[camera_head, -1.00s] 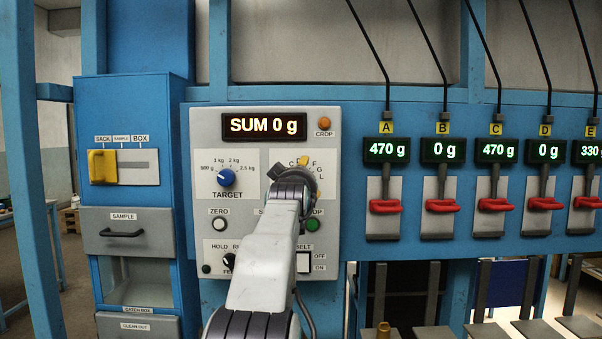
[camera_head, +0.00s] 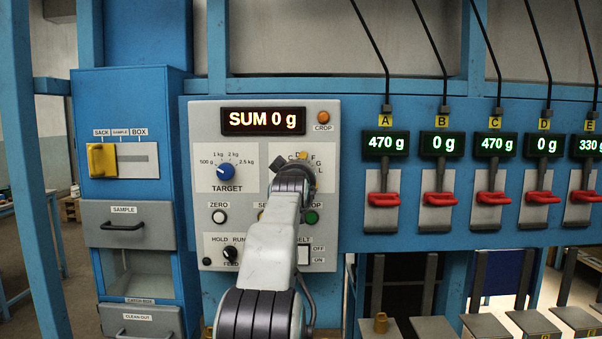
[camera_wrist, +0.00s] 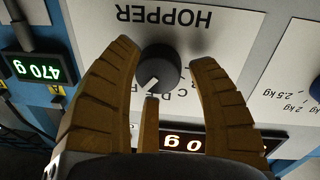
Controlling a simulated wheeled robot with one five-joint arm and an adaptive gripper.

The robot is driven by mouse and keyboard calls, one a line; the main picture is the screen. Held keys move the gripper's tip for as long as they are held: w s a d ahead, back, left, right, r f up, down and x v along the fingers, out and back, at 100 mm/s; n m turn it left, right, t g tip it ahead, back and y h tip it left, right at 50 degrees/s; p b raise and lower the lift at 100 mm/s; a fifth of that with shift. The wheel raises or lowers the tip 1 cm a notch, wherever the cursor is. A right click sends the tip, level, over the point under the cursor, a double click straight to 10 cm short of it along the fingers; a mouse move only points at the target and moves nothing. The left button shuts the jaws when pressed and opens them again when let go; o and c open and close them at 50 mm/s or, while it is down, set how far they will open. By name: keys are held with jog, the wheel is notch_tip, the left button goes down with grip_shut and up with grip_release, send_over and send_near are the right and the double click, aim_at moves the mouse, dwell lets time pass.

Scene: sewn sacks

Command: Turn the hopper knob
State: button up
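The hopper knob (camera_wrist: 158,70) is dark and round with a white pointer line, on a light plate marked HOPPER with letters around the knob. A gap shows on the right; the left finger is close to the knob, contact unclear. In the head view my gripper (camera_head: 294,172) hides most of the knob.
The blue target knob (camera_head: 226,172) is left of my gripper. The SUM display (camera_head: 263,121) above reads 0 g. Zero button (camera_head: 219,217), green button (camera_head: 312,217) and belt switch (camera_head: 303,255) sit lower. Red levers (camera_head: 383,199) line the right. A yellow slider (camera_head: 102,160) is far left.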

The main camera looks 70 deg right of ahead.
jog(key=shift+r, duration=0.15)
jog(key=c, duration=0.9)
jog(key=shift+a+r+n+h, duration=0.1)
jog(key=shift+n+h, duration=0.05)
jog(key=shift+n, duration=1.05)
jog(key=shift+r+n+h, duration=0.1)
jog(key=shift+n+h, duration=0.05)
jog(key=shift+n, duration=1.05)
jog(key=o, duration=1.1)
jog(key=shift+w+f, duration=0.15)
jog(key=shift+w, duration=0.1)
jog(key=shift+c, duration=0.2)
jog(key=shift+o, duration=0.8)
jog(key=shift+f, duration=0.1)
jog(key=shift+s, duration=0.1)
jog(key=shift+f, duration=0.1)
jog(key=shift+s+a, duration=0.1)
